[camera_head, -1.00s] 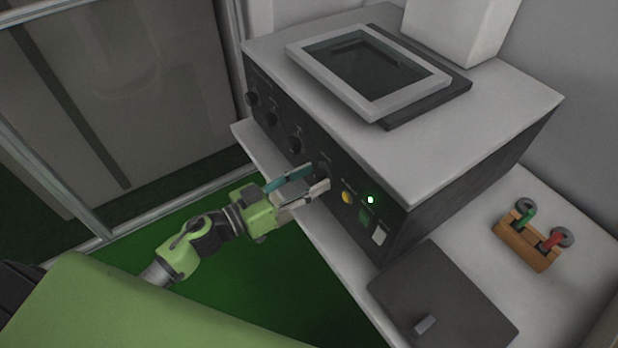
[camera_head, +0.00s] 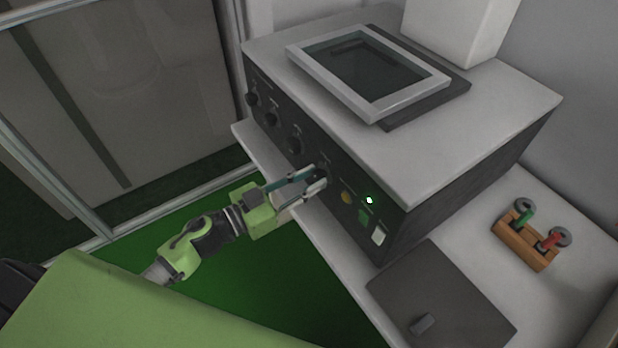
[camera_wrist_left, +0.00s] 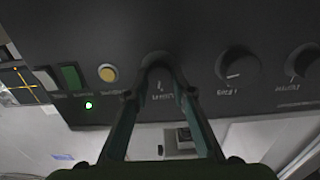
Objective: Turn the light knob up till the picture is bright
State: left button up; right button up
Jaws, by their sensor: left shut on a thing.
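My left gripper (camera_head: 318,178) is at the front panel of the dark box-shaped device (camera_head: 460,180). It is shut on a black knob, the one nearest the yellow button; its fingers hide part of the knob in the head view. In the left wrist view, the two fingers (camera_wrist_left: 158,82) close on both sides of this knob (camera_wrist_left: 158,62). The label below it is too blurred to read surely. The framed screen (camera_head: 362,65) on top of the device looks dark. My right gripper is in no view.
More black knobs (camera_head: 295,146) sit along the panel to the left. A yellow button (camera_head: 347,197), a green button (camera_head: 364,216), a white switch (camera_head: 378,235) and a lit green lamp (camera_head: 369,200) are to the right. A wooden block with terminals (camera_head: 525,247) and a dark plate (camera_head: 440,290) lie nearby.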

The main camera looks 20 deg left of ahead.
pick_arm(q)
jog(key=m, duration=0.2)
jog(key=shift+m, duration=0.4)
jog(key=m, duration=0.3)
jog(key=shift+m, duration=0.3)
jog(key=m, duration=0.3)
jog(key=shift+m, duration=0.4)
jog(key=m, duration=0.3)
jog(key=shift+f+m+b, duration=0.1)
jog(key=shift+m+b, duration=0.2)
jog(key=shift+b, duration=0.1)
jog(key=m+b, duration=0.1)
jog(key=m, duration=0.2)
jog(key=shift+d+m, duration=0.1)
jog(key=shift+m, duration=0.2)
jog(key=m+b, duration=0.1)
jog(key=m, duration=0.2)
jog(key=shift+f+m+b, duration=0.15)
jog(key=shift+m+b, duration=0.15)
jog(key=m+b, duration=0.2)
jog(key=m, duration=0.2)
jog(key=shift+m+b, duration=0.5)
jog(key=shift+m, duration=1.3)
